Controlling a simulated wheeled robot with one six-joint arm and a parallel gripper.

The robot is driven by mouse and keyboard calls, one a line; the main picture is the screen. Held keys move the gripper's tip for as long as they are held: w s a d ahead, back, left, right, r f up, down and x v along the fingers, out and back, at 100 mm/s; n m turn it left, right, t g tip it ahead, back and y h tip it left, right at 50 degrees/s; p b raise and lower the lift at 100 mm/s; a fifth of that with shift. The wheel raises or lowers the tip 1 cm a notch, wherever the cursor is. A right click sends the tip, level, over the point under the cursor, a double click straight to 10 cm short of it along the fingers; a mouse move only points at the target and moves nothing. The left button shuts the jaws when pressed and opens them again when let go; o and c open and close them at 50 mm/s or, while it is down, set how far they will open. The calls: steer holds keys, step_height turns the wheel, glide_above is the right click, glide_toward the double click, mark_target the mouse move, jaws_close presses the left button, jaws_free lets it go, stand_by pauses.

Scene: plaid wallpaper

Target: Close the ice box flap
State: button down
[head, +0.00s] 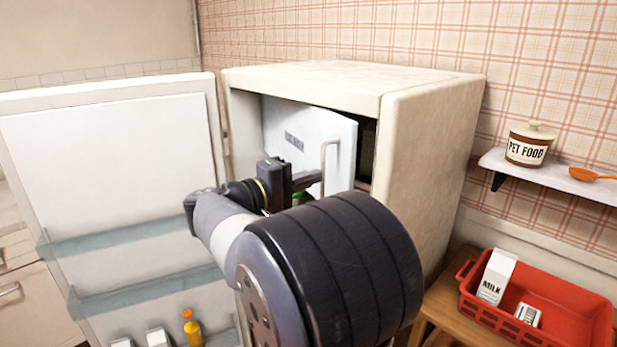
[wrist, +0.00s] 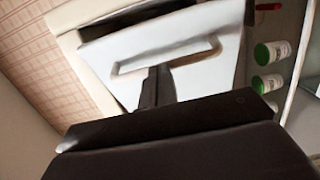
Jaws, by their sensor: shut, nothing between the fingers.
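The ice box flap (head: 310,138) is a pale panel with a bar handle (head: 331,160) at its right side, inside the top of the open fridge (head: 430,135). The flap stands ajar, with a dark gap along its right edge. My gripper (head: 312,180) is shut and empty, with its tips close to the handle. In the wrist view the flap (wrist: 190,42) and its handle (wrist: 165,65) lie just beyond my gripper (wrist: 157,75). I cannot tell whether the fingers touch the flap. My arm hides much of the fridge's lower inside.
The fridge door (head: 115,165) stands wide open at the left, with bottles and cartons in its lower shelf. Green-and-white jars (wrist: 270,54) stand below the flap. A red crate (head: 560,305) with a milk carton (head: 497,277) and a shelf with a pet food jar (head: 527,146) are at right.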

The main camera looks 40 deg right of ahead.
steer(key=s+d+b, duration=0.3)
steer(key=d+b, duration=0.1)
steer(key=d, duration=1)
steer(key=shift+s+d+r, duration=0.25)
steer(key=shift+d, duration=0.1)
steer(key=shift+r, duration=0.1)
